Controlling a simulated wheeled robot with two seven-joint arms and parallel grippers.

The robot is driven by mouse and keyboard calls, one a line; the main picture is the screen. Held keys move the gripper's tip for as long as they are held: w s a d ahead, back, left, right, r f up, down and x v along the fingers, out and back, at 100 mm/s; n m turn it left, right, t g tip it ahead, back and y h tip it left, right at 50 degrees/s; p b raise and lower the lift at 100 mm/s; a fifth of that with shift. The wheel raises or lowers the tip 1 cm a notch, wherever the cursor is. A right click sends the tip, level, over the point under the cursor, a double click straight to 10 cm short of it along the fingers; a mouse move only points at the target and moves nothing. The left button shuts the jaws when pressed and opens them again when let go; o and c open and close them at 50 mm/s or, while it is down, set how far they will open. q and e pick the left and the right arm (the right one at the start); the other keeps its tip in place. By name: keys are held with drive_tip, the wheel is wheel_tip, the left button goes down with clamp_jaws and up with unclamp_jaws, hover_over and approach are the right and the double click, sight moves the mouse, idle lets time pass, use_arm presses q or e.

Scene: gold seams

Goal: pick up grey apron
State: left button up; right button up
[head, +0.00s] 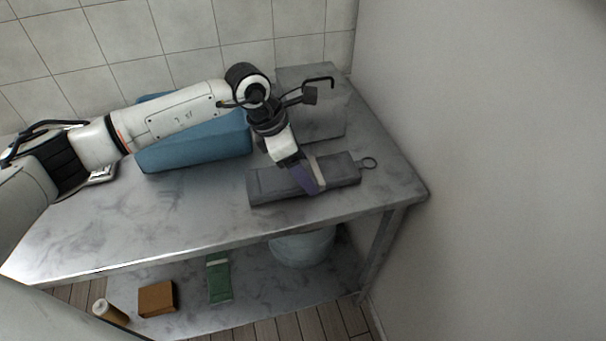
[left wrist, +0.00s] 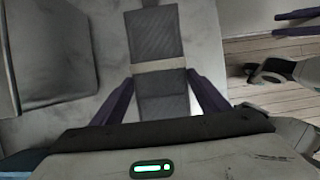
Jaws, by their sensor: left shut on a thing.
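The grey apron (head: 340,171) lies folded flat as a long dark bundle on the metal table, with a pale band around it and a ring at its right end. My left gripper (head: 305,181) reaches down onto it near the band. In the left wrist view, the purple fingers of this gripper (left wrist: 161,82) stand on both sides of the apron (left wrist: 155,35), shut on it. The apron still appears to rest on the tabletop. At the upper right of the left wrist view, two purple fingers of my right gripper (left wrist: 276,24) show apart, with nothing visible between them.
A blue bin (head: 195,145) and a grey box (head: 325,120) stand behind the apron. The lower shelf holds a green packet (head: 219,279), a brown box (head: 157,299), a jar (head: 109,312) and a pale round tub (head: 303,249). A wall bounds the right side. The table's front left is clear.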

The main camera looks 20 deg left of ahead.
use_arm(q)
wheel_tip(320, 180, up, 10)
drive_tip(key=b, duration=0.1)
idle(0.4)
idle(0.5)
